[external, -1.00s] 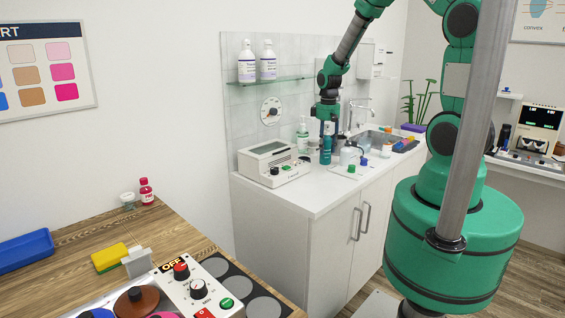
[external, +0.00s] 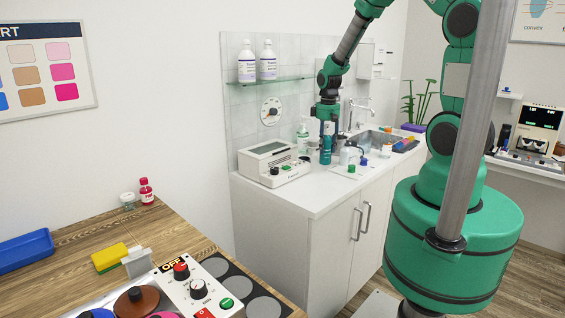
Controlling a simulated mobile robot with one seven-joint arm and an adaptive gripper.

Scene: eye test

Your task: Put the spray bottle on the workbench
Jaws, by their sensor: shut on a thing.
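My gripper (external: 327,128) is over the white counter, pointing down, at the middle of the external view. It is shut on a teal bottle, which looks like the spray bottle (external: 326,156). The bottle is upright; its top is hidden by the fingers, and I cannot tell whether its base touches the counter. A wood-topped bench, perhaps the workbench (external: 178,232), is at the lower left, apart from the counter.
The white counter (external: 312,198) holds a white instrument (external: 274,165), a pump bottle (external: 303,138), several small containers and a sink. On the wooden bench are a blue tray (external: 24,249), a yellow sponge (external: 109,258), a red bottle (external: 146,191) and a control panel (external: 200,290).

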